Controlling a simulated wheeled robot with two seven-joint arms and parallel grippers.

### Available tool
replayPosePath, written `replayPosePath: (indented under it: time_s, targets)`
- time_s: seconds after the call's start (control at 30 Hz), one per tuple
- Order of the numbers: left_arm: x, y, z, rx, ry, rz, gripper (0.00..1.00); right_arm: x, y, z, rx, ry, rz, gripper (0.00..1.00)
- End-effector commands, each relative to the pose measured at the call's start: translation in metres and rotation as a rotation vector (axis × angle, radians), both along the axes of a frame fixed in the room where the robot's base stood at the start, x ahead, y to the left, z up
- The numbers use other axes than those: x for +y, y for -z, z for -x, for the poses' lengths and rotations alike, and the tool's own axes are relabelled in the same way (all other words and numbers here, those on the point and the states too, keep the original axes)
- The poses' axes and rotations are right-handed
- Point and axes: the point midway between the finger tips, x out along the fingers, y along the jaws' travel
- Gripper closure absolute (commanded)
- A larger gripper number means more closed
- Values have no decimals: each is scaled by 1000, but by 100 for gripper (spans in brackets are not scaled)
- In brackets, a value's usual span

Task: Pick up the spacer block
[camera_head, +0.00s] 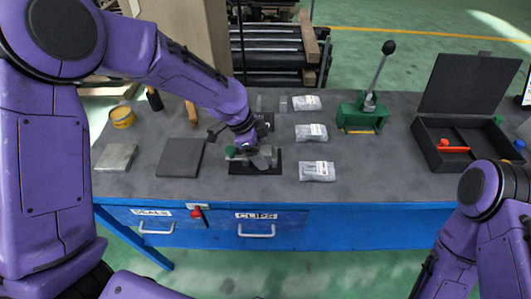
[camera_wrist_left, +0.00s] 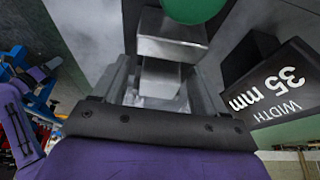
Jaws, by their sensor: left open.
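My left gripper (camera_head: 258,157) reaches down over a black stand (camera_head: 240,169) near the table's front edge. In the left wrist view my left gripper (camera_wrist_left: 162,75) is open, with one finger on each side of a silver metal block (camera_wrist_left: 170,35), which looks like the spacer block. I cannot tell whether the fingers touch it. A round green part (camera_wrist_left: 192,8) shows just beyond the block. A dark face beside it reads "WIDTH 35 mm". In the head view the gripper mostly hides the block. My right arm is at the lower right; its gripper is out of view.
Several clear bags (camera_head: 317,171) lie right of the stand. A green lever press (camera_head: 363,113) and an open black case (camera_head: 440,150) stand further right. A dark plate (camera_head: 180,158), a metal plate (camera_head: 115,157) and a yellow tin (camera_head: 122,117) lie left.

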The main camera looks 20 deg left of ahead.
Motion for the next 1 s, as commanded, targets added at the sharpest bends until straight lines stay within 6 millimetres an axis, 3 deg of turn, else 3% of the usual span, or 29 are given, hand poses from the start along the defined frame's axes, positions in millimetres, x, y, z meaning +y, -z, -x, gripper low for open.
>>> replayPosePath:
  time_s: [0.07,0.27,0.33,0.37,0.67,0.87,1.0]
  targets:
    - [0,0,0,0,0,0,28,0,0,0,0,0,0,47]
    - [0,0,0,0,0,0,89,0,0,0,0,0,0,47]
    - [0,0,0,0,0,0,89,0,0,0,0,0,0,47]
    - [0,0,0,0,0,0,95,0,0,0,0,0,0,47]
    - [0,-9,-1,-2,-1,0,95,0,1,0,0,0,0,47]
    - [0,-49,-1,-7,0,1,95,0,5,0,0,0,0,47]
    - [0,-96,-1,-10,2,1,95,0,7,0,0,0,0,47]
